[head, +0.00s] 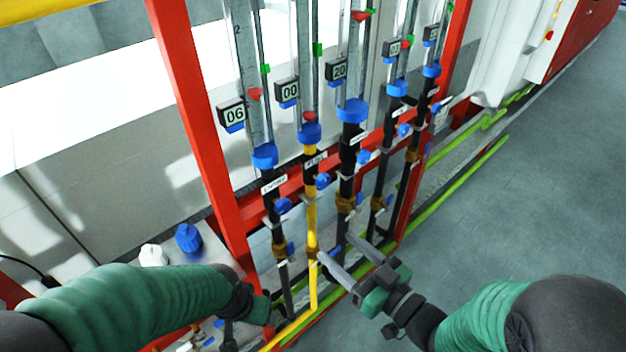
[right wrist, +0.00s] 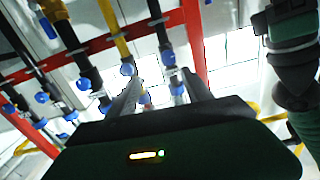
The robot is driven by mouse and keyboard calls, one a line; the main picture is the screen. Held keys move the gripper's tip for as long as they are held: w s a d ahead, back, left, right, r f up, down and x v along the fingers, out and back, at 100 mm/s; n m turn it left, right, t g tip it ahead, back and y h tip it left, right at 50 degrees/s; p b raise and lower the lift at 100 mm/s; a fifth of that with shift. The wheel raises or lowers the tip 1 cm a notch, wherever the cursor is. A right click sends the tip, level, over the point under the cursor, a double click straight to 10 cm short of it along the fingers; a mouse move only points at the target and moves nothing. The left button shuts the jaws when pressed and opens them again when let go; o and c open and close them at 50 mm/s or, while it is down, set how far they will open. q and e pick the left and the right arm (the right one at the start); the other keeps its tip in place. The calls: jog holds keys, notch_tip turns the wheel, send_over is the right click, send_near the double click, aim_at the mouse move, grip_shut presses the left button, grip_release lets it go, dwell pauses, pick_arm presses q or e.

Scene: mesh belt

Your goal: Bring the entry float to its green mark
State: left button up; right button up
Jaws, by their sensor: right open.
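Several upright clear flow tubes stand in a red frame, each with a blue collar below. The leftmost tube (head: 242,45) has a small label (head: 274,184) too small to read surely; I cannot tell for certain which tube is the entry one. Its red float (head: 254,94) sits below its green mark (head: 265,69), beside a display (head: 232,114) reading 06. The second tube's red float (head: 309,115) is far below its green mark (head: 318,50). My right gripper (head: 335,247) is open and empty, in front of the lower pipes. My left gripper (head: 245,308) is low left, its fingers unclear.
Blue knobs (head: 283,206) sit on the pipes below the tubes; several show in the right wrist view (right wrist: 128,69). A red post (head: 195,120) stands left of the tubes. A yellow pipe (head: 311,215) runs down. Grey floor (head: 520,190) is clear at right.

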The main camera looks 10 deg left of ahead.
jog(key=p, duration=0.1)
send_near(286, 209)
jog(key=x, duration=0.1)
jog(key=p+x, duration=0.1)
jog(key=x, duration=0.3)
jog(key=shift+s+a+r, duration=0.2)
jog(key=shift+s+a, duration=0.1)
jog(key=w+a+p, duration=0.1)
jog(key=w+a, duration=0.1)
jog(key=w, duration=0.1)
jog(key=shift+w+a+p, duration=0.2)
jog(key=shift+w+p, duration=0.05)
jog(key=shift+p, duration=0.1)
jog(key=shift+w+a, duration=0.1)
jog(key=shift+a, duration=0.15)
jog(key=shift+w+a+f, duration=0.15)
jog(key=shift+w+a, duration=0.05)
jog(key=shift+a, duration=0.3)
jog(key=shift+c, duration=0.3)
jog(key=shift+a, duration=0.2)
jog(key=shift+c, duration=2.5)
pick_arm(q)
jog(key=r, duration=0.1)
jog(key=s+a+r, duration=0.1)
jog(key=r, duration=0.2)
jog(key=shift+s+a, duration=0.15)
jog(key=shift+a, duration=0.1)
pick_arm(e)
jog(key=shift+d, duration=0.15)
grip_shut()
